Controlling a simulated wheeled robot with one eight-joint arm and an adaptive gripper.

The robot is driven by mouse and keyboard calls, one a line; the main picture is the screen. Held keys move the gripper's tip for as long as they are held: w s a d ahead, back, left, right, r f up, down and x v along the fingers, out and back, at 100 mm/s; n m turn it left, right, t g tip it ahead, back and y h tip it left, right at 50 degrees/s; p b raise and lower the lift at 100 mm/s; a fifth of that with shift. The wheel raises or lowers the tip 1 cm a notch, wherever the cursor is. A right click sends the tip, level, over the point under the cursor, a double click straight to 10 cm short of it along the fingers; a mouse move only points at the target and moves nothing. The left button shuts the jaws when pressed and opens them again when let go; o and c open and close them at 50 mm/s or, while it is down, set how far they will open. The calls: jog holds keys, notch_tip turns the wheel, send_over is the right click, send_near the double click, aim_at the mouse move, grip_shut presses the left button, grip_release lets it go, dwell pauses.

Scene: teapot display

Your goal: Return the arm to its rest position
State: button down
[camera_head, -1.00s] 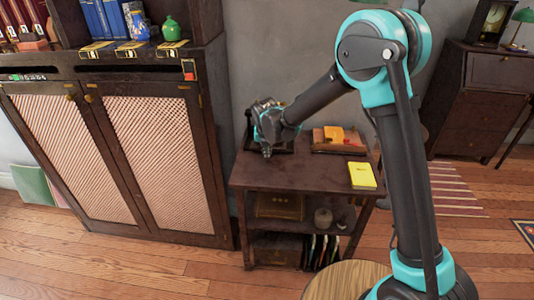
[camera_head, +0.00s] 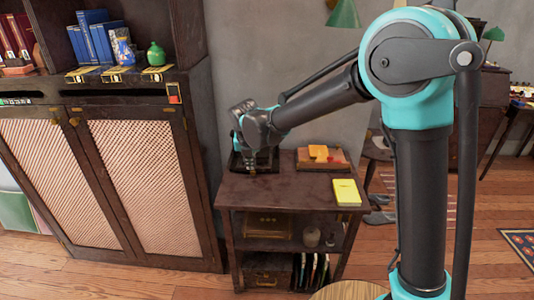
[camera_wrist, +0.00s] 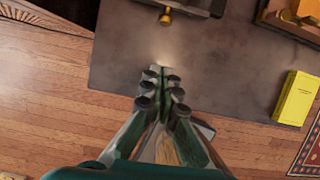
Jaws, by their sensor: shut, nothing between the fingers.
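My arm reaches from the right over a small dark side table (camera_head: 285,190), elbow raised. My gripper (camera_head: 251,172) points down near the table's left part, in front of a dark stand-like object, and is small and partly hard to make out there. In the wrist view my gripper (camera_wrist: 161,76) has its fingers together with nothing between them. The table's grey-brown top (camera_wrist: 225,70) lies beyond the fingertips, with its front edge close by. Whether the fingertips touch anything is unclear.
A yellow book (camera_head: 346,192) and a wooden tray (camera_head: 322,160) lie on the table. A dark cabinet (camera_head: 205,150) stands close at left, with a green pot (camera_head: 156,53) and a blue-patterned vase (camera_head: 122,47) on its ledge. Open wood floor (camera_head: 130,284) lies in front.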

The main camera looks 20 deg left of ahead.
jog(key=d+m, duration=1.7)
jog(key=d, duration=1.1)
jog(key=s+d+f+m, duration=0.3)
jog(key=s+d+m, duration=0.4)
jog(key=d+m, duration=0.3)
jog(key=s+d+f+m+h, duration=0.1)
jog(key=s+d+f+m, duration=0.2)
jog(key=s+d+m, duration=0.5)
jog(key=d+m, duration=0.1)
jog(key=m, duration=0.3)
jog(key=shift+s+d+f, duration=0.15)
jog(key=shift+d+f, duration=0.05)
jog(key=shift+d, duration=0.2)
jog(key=c, duration=2.2)
grip_release()
